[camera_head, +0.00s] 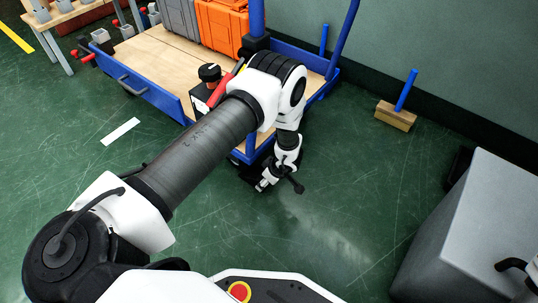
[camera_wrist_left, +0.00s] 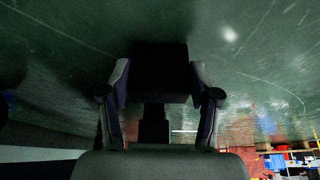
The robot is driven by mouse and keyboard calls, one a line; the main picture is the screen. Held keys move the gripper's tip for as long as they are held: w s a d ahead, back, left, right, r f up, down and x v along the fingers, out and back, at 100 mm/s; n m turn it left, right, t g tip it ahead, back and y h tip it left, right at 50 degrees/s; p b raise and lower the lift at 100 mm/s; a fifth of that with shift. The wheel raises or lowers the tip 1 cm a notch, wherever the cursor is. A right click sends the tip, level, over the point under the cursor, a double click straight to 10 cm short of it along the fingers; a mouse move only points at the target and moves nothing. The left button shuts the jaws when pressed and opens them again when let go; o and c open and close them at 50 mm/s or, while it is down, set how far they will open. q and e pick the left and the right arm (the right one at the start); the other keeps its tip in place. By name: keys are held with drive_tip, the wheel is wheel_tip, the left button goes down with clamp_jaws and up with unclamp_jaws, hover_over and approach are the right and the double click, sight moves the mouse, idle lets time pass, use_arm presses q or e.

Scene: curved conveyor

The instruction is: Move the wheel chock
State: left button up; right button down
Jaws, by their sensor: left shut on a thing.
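My left gripper (camera_head: 264,184) is low over the green floor beside the near corner of the blue cart. In the left wrist view its two fingers (camera_wrist_left: 158,100) are on either side of a dark block (camera_wrist_left: 158,70), and they are shut on it. The block is in deep shade, so its shape and material are hard to tell; in the head view it is mostly hidden by the wrist. A wooden block with a slanted blue post (camera_head: 396,116), which looks like a wheel chock, stands on the floor at the right, apart from my gripper.
The blue-framed cart (camera_head: 150,102) with a wooden deck carries grey (camera_head: 180,20) and orange (camera_head: 222,28) cases. A large grey box (camera_head: 470,225) stands at the right. A wall (camera_head: 450,50) runs along the back right.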

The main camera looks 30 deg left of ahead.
use_arm(q)
drive_tip(key=shift+w, duration=0.1)
drive_tip(key=o, duration=1.5)
drive_tip(key=v, duration=1.2)
